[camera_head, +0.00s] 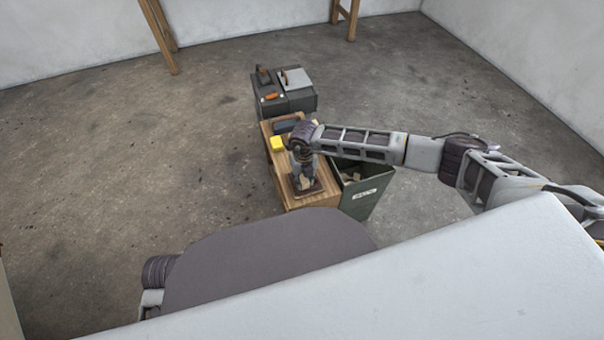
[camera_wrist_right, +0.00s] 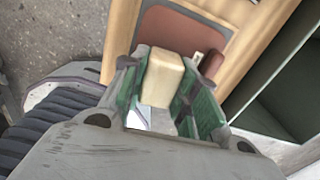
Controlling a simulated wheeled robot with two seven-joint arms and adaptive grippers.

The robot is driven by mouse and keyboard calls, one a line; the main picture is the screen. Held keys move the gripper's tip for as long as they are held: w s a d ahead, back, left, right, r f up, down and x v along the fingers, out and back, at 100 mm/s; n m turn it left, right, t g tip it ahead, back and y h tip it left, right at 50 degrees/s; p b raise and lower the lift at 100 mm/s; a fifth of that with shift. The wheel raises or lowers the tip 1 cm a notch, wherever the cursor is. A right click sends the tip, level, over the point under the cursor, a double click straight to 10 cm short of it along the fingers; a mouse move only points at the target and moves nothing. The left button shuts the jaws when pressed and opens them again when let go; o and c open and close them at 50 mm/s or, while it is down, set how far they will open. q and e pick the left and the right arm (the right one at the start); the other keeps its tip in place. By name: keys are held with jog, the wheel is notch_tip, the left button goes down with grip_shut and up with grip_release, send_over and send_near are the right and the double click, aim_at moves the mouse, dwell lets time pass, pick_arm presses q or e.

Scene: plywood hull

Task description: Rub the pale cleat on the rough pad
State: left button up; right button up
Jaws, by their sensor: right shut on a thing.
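The pale cleat (camera_wrist_right: 162,78) is a cream block between the green-lined fingers of my right gripper (camera_wrist_right: 158,92) in the wrist view. The right gripper (camera_head: 305,184) is shut on it and points down over the near end of the wooden bench in the head view. The rough pad (camera_wrist_right: 170,27) is a reddish-brown sheet on the bench, behind and below the cleat. I cannot tell whether the cleat touches the pad. In the head view the gripper mostly hides the cleat and covers part of the pad. My left gripper is not in view.
The wooden bench (camera_head: 291,201) also bears a yellow block (camera_head: 277,144) and a dark object (camera_head: 286,126). A dark green open bin (camera_head: 368,196) stands right of it. A dark toolbox (camera_head: 288,100) stands behind. The concrete floor around is clear.

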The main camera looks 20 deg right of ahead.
jog(key=shift+s, duration=0.25)
jog(key=shift+w+r+p, duration=0.1)
jog(key=shift+r+p, duration=2.75)
jog(key=shift+r, duration=0.75)
jog(key=shift+f, duration=0.2)
